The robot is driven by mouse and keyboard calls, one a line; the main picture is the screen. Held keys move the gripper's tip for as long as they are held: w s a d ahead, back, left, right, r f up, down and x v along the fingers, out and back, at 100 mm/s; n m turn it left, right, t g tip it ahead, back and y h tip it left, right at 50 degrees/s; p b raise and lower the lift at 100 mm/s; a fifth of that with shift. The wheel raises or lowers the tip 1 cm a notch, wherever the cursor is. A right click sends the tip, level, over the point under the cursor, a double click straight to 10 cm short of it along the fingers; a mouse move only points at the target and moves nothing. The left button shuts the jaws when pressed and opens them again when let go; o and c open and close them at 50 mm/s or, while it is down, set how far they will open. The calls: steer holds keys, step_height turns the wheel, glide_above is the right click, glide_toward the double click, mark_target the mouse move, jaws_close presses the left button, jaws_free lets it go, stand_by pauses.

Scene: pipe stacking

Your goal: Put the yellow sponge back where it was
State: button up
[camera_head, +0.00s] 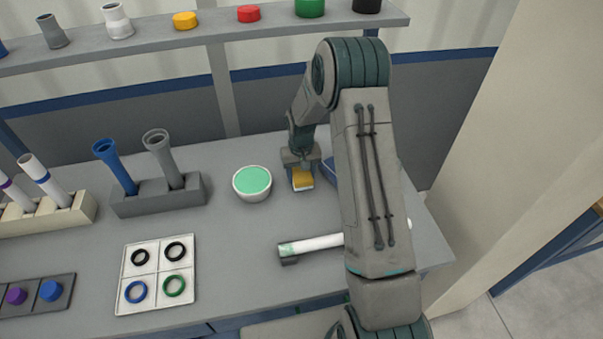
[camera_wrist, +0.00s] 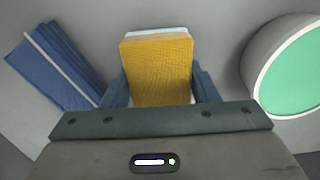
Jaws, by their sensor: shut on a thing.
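The yellow sponge (camera_head: 302,181) is below my gripper (camera_head: 301,168) near the back right of the grey table. In the wrist view the sponge (camera_wrist: 157,68) sits between the two blue-grey fingers of my gripper (camera_wrist: 160,88), which are shut on its sides. A pale layer shows along its far edge. In the head view the sponge is at or close to the table top; I cannot tell whether it touches. My arm hides part of the table to its right.
A white bowl with green contents (camera_head: 252,183) stands just left of the sponge. A blue item (camera_wrist: 62,65), partly hidden by my arm in the head view, lies on the other side. A white tube (camera_head: 318,243) lies in front. A rack with pipes (camera_head: 160,196) stands farther left.

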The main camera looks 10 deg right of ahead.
steer(key=shift+f, duration=0.45)
steer(key=shift+f, duration=0.2)
steer(key=o, duration=1)
steer(key=shift+c, duration=0.2)
